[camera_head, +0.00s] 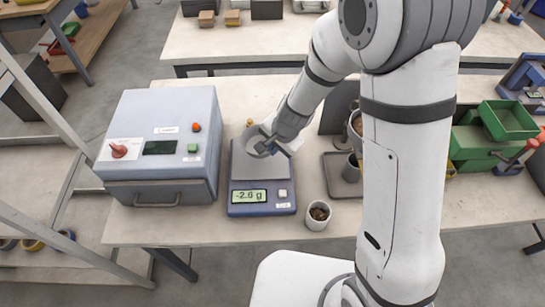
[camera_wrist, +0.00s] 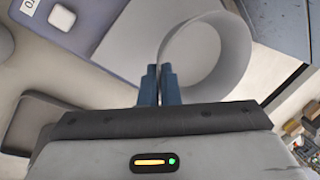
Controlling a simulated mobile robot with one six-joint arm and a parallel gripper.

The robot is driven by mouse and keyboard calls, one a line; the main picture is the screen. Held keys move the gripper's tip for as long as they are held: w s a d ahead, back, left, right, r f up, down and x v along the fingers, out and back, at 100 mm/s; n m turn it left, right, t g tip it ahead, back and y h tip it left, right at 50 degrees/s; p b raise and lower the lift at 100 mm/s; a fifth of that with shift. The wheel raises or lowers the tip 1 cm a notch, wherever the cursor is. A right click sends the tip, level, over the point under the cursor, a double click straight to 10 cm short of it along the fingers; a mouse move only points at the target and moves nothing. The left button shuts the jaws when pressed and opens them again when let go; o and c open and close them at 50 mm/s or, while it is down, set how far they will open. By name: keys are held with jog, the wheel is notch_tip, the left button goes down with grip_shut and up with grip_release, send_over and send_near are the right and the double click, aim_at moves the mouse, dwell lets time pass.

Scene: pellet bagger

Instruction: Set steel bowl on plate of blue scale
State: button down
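The steel bowl (camera_head: 250,137) is a grey round cup over the far part of the blue scale's plate (camera_head: 262,168). The blue scale (camera_head: 262,209) reads -2.6 g on its display. My gripper (camera_head: 267,146) comes in from the right at the bowl. In the wrist view the two blue fingers (camera_wrist: 167,82) are close together with the wall of the bowl (camera_wrist: 235,50) between them. The bowl's inside looks empty. I cannot tell whether its bottom touches the plate.
A grey machine (camera_head: 160,140) with a red knob stands left of the scale. A cup of brown pellets (camera_head: 318,216) stands at its front right. A dark tray (camera_head: 333,186) with a grey cup (camera_head: 351,169) is farther right. Green bins (camera_head: 508,119) are at the right.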

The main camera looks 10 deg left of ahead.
aim_at(271, 162)
notch_tip(271, 162, down, 4)
jog(key=shift+f+b, duration=0.25)
jog(key=shift+b, duration=0.8)
jog(key=shift+r, duration=0.1)
jog(key=c, duration=2.1)
grip_release()
jog(key=o, duration=0.5)
jog(key=shift+c, duration=0.2)
jog(key=p+v, duration=0.3)
jog(key=v, duration=0.9)
jog(key=shift+d, duration=0.15)
